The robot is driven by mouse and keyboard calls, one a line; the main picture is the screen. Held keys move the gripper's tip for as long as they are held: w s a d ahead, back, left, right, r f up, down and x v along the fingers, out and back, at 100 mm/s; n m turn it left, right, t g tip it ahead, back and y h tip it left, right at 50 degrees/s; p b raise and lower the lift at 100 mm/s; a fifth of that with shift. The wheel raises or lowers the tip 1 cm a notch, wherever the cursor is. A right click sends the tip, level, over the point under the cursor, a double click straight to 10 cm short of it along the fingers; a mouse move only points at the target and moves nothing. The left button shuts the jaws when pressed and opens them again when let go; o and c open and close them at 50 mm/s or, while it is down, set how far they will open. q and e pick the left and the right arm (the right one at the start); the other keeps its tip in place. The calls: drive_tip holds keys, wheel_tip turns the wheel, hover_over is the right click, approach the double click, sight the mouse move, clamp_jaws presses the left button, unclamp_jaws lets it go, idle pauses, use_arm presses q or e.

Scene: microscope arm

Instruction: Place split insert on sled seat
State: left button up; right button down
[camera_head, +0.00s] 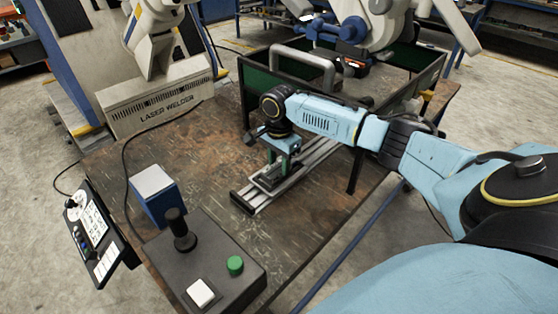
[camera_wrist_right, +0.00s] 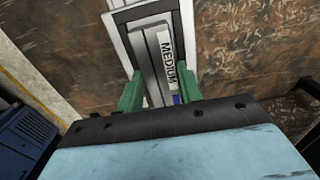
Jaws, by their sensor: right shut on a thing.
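My right gripper (camera_head: 275,168) points down over the metal rail with the sled (camera_head: 253,197) on the workbench. In the right wrist view its green fingers (camera_wrist_right: 160,92) are shut on the sides of a grey split insert (camera_wrist_right: 150,65) with a white "MEDIUM" label. The insert lies within the outline of a light grey frame (camera_wrist_right: 118,42), which looks like the sled seat. I cannot tell whether the insert touches the seat or is just above it. The gripper body hides the insert's near end. My left gripper is not in view.
A control box (camera_head: 218,262) with a joystick and buttons stands at the front, beside a blue box (camera_head: 160,205) with a pale top. The laser welder (camera_head: 160,100) stands at back left. A dark frame with green panels (camera_head: 262,88) stands behind the rail.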

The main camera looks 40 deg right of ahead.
sight(279, 166)
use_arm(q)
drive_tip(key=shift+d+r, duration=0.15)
use_arm(e)
drive_tip(key=shift+w, duration=0.1)
drive_tip(key=c, duration=1.2)
unclamp_jaws()
drive_tip(key=shift+f, duration=0.1)
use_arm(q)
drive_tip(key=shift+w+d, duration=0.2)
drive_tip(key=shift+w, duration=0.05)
use_arm(e)
drive_tip(key=shift+o, duration=1.4)
use_arm(q)
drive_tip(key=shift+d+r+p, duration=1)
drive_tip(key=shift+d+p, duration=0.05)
drive_tip(key=shift+p, duration=0.1)
use_arm(e)
wheel_tip(279, 166, up, 12)
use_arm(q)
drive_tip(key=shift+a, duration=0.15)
